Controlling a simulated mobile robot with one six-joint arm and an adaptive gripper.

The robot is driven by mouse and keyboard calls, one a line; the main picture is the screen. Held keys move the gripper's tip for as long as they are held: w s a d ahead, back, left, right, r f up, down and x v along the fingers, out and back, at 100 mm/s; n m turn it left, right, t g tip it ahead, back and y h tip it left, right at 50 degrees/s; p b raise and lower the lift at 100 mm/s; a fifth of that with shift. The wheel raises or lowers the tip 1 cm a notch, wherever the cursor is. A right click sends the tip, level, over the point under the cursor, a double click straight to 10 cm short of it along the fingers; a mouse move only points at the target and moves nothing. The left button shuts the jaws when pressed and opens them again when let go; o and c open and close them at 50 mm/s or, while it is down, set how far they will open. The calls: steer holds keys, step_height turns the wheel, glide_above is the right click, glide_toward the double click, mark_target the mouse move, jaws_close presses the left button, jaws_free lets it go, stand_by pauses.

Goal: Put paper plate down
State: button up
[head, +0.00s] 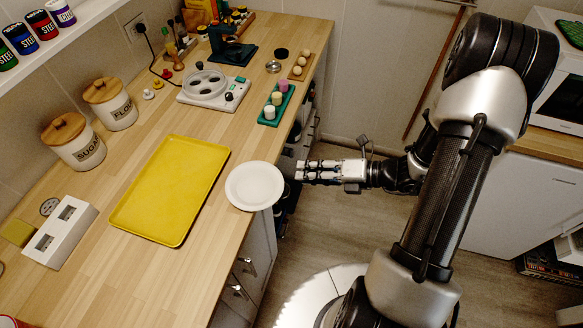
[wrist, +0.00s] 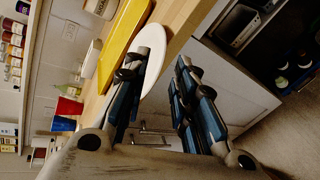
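A round white paper plate (head: 254,186) lies at the front edge of the wooden counter, beside the yellow tray, its right side jutting past the edge. In the wrist view the plate (wrist: 157,38) shows beyond the fingertips, partly hidden by one finger. My gripper (head: 299,171) is just right of the plate, off the counter's edge, with its fingers pointing at the plate. In the wrist view my gripper (wrist: 168,68) has its fingers spread with a clear gap and nothing gripped between them. It looks apart from the plate.
A yellow tray (head: 172,190) lies left of the plate. Sugar (head: 73,142) and flour (head: 110,103) canisters stand by the wall. A green tray with small cups (head: 276,104) and a white appliance (head: 213,88) stand farther back. Bare counter shows between the plate and the green tray.

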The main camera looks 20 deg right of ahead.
steer(key=s+a+r+m+g+h, duration=0.1)
steer(key=s+r+m, duration=0.4)
steer(key=m, duration=0.6)
steer(key=s+a+r+m+g+h, duration=0.1)
steer(key=s+a+r+m+h, duration=0.2)
steer(key=s+r+m+h, duration=0.3)
steer(key=s+a+r+m+g+h, duration=0.1)
steer(key=s+r+m+h, duration=0.3)
steer(key=r+m, duration=0.7)
steer(key=s+a+m, duration=0.1)
steer(key=s+m, duration=0.1)
steer(key=m, duration=0.2)
steer(key=shift+r+m+p, duration=0.35)
steer(key=shift+r+m, duration=0.05)
steer(key=shift+g, duration=0.3)
